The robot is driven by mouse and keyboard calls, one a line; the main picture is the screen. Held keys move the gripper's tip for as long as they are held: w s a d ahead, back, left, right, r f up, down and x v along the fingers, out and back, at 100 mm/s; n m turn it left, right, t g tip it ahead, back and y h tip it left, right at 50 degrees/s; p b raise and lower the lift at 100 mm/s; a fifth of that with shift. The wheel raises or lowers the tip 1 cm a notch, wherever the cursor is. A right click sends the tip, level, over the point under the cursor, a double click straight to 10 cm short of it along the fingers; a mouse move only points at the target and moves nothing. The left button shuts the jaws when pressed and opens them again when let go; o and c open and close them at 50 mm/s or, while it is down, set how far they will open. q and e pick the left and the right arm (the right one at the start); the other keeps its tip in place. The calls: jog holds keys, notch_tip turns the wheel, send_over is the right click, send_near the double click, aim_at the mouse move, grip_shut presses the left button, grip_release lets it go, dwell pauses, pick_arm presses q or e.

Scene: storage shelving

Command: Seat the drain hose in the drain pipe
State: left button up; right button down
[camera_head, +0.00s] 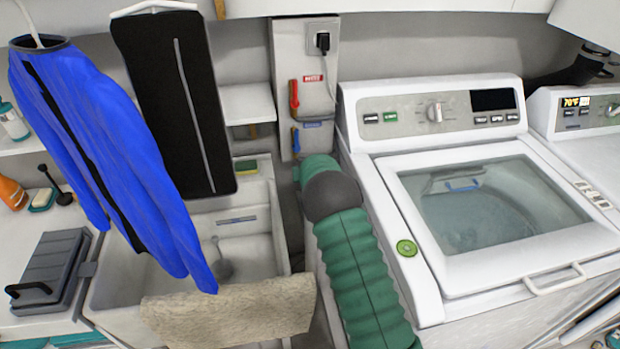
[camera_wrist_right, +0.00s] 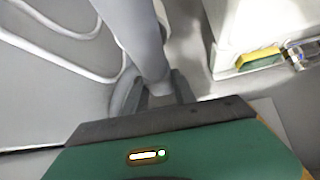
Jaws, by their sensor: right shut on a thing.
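In the right wrist view, my right gripper (camera_wrist_right: 154,92) is shut on a grey tube, which I take to be the drain hose (camera_wrist_right: 143,38). The hose runs from between the dark fingers toward the top of the view. Its end is not clearly visible. I cannot make out the drain pipe in either view. In the head view, my green right arm reaches into the gap between the sink and the washer. Its gripper and the hose are hidden there. My left gripper is not in view.
The washer (camera_head: 432,100) stands right of the gap, the sink (camera_head: 262,215) left of it. A yellow-green sponge (camera_head: 246,167) lies on the sink's back rim. A blue jacket (camera_head: 110,150) and a dark garment (camera_head: 165,75) hang over the sink. A beige cloth (camera_head: 230,312) drapes its front.

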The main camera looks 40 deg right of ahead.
jog(key=shift+d+f, duration=0.1)
jog(key=shift+f, duration=0.1)
jog(key=c, duration=1)
grip_release()
